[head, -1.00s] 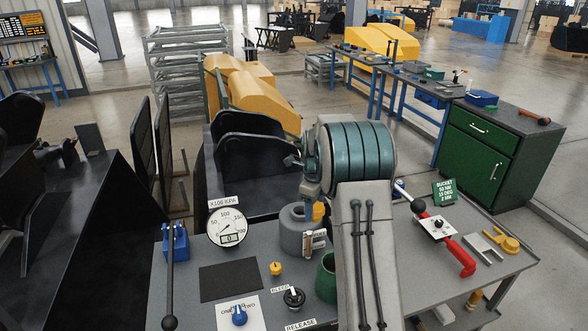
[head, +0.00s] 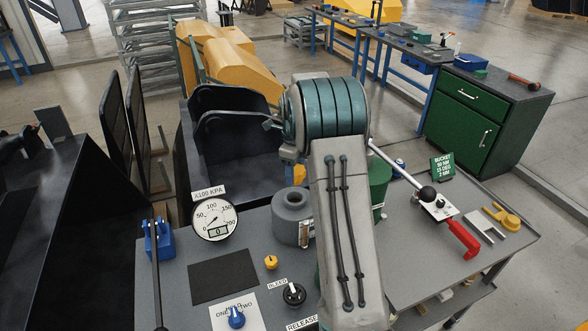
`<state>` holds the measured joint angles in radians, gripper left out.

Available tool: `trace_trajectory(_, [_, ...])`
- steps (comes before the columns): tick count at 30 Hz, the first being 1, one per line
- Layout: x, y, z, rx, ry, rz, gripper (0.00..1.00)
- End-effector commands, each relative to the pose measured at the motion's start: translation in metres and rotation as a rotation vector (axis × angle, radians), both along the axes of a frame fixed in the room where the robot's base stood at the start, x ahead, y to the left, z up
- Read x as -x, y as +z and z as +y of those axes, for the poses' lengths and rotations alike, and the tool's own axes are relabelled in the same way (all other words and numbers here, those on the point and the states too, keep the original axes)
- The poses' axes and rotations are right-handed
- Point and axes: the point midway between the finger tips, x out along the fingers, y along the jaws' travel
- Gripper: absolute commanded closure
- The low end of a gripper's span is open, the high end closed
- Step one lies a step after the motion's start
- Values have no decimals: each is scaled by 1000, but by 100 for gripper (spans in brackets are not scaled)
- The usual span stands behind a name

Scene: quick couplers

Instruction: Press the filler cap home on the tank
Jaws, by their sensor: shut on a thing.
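A grey cylindrical tank (head: 291,222) stands on the bench with a dark round opening in its top. A small yellow piece, which looks like the filler cap (head: 299,171), shows above and behind the tank, apart from it. My gripper (head: 296,163) is mostly hidden behind my own arm; only a little grey of it shows, right above the yellow piece. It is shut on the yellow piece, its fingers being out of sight. The cap's tilt cannot be told.
A pressure gauge (head: 215,219), black mat (head: 223,276), yellow knob (head: 271,262) and bleed knob (head: 294,294) are left of my arm. A green cylinder (head: 380,180) is partly hidden behind it. A lever (head: 426,192) and red handle (head: 463,239) are at right. A black bucket (head: 238,160) is behind.

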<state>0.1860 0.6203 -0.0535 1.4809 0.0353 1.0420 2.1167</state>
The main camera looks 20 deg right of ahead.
Motion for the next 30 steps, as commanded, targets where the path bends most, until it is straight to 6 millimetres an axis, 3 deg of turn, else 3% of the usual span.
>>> trace_trajectory(18, [0,-52,2,0,5,0,64])
trace_trajectory(30, [-1,-58,2,-1,5,-1,64])
